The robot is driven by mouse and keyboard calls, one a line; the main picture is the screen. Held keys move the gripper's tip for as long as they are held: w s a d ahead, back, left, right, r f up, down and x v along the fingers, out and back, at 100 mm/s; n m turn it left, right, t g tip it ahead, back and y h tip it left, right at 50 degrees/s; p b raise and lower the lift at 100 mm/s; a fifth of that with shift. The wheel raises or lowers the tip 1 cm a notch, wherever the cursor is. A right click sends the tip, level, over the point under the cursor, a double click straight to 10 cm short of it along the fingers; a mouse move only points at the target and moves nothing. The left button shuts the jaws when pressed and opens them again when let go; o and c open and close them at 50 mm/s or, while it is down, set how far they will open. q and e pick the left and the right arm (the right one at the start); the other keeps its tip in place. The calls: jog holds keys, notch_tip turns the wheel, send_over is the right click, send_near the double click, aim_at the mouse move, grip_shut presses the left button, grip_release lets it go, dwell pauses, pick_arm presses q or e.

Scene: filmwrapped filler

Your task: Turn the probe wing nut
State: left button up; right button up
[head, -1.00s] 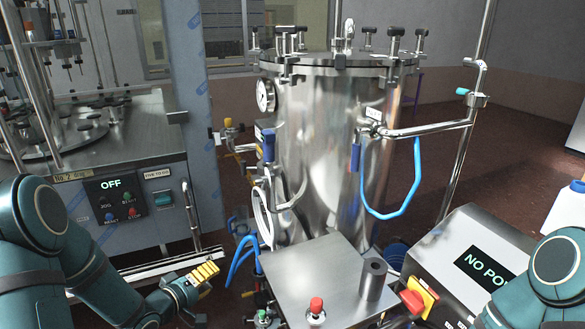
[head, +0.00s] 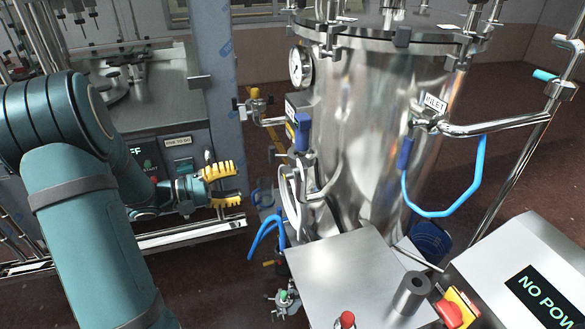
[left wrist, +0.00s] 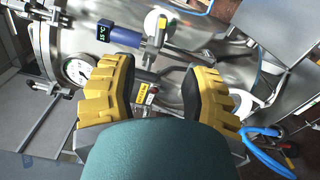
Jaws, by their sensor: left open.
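The steel vessel (head: 375,130) stands right of centre in the head view, with several fittings on its left side. I cannot tell which small part is the probe wing nut. A blue-handled fitting (head: 302,131) and a brass-coloured fitting (head: 255,94) stick out from the vessel's side. My left gripper (head: 236,185) is open and empty, left of these fittings and apart from them. In the left wrist view its yellow fingers (left wrist: 158,72) are spread toward the vessel side, where a yellow-handled part (left wrist: 153,54) and a blue display box (left wrist: 118,36) show beyond them. My right gripper is out of view.
A round gauge (head: 300,66) sits high on the vessel. A steel table (head: 345,275) with a red button and a grey cylinder stands in front. A control box (head: 535,270) reading NO POWER is at right. A blue hose (head: 440,212) hangs from the inlet pipe.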

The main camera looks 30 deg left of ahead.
aim_at(282, 173)
pick_arm(q)
jog(key=x, duration=1.2)
jog(key=shift+w+d+b, duration=0.25)
jog(key=shift+d+b, duration=0.05)
jog(key=shift+b, duration=0.1)
grip_shut()
